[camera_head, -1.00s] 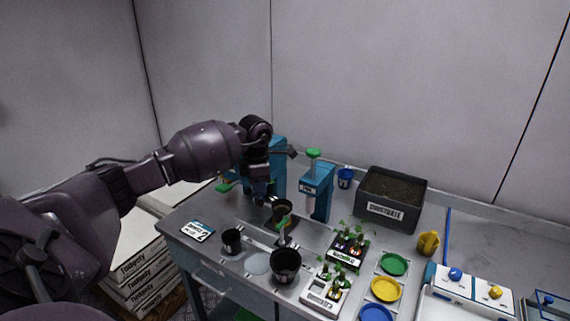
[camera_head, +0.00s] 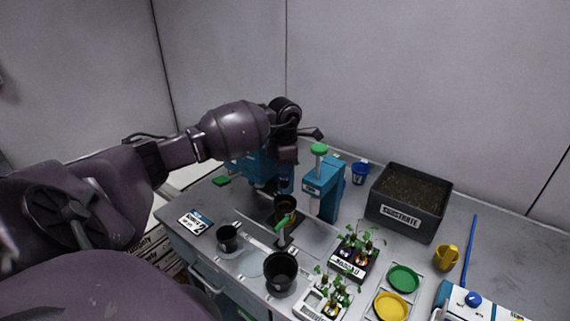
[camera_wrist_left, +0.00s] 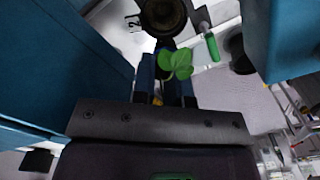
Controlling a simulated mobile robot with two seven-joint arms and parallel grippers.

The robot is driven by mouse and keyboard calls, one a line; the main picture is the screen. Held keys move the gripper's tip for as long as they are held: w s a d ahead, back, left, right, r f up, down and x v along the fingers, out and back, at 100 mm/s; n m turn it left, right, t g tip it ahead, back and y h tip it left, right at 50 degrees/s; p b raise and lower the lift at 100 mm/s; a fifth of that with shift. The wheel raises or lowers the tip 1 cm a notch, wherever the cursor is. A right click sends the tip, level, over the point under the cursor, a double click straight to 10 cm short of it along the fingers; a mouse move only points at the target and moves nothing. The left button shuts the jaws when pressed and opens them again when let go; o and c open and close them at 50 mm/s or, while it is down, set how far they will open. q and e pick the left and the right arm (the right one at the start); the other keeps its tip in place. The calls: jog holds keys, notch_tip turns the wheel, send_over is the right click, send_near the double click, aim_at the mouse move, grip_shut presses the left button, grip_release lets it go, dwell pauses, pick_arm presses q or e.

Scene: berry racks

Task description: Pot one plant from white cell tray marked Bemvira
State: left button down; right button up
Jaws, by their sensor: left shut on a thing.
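The white cell tray (camera_head: 309,310) stands at the front of the bench with several seedlings in it; its label is partly cut off by the picture edge. My left gripper (camera_head: 286,187) is between the two blue stands, just above a black pot with dark filling (camera_head: 285,204). In the left wrist view the jaws are shut on a seedling (camera_wrist_left: 175,64) with green leaves; a bit of orange shows below the leaves. The pot (camera_wrist_left: 163,14) shows beyond the fingertips. The seedling is hidden in the head view. My right gripper is not in view.
Blue stands (camera_head: 325,190) flank the gripper closely. A green-handled tool (camera_head: 284,222) is in front of the pot. Black pots (camera_head: 281,272) and (camera_head: 228,240) stand nearer. A black cell tray (camera_head: 345,267), substrate box (camera_head: 405,215) and coloured saucers (camera_head: 391,307) are to the right.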

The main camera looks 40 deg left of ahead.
aim_at(284, 186)
pick_arm(q)
jog(key=shift+f, duration=1.7)
jog(key=shift+f+b, duration=0.45)
jog(key=shift+f, duration=0.1)
jog(key=shift+f+b, duration=0.8)
jog(key=shift+f, duration=0.3)
jog(key=shift+f+b, duration=0.6)
jog(key=shift+f, duration=0.45)
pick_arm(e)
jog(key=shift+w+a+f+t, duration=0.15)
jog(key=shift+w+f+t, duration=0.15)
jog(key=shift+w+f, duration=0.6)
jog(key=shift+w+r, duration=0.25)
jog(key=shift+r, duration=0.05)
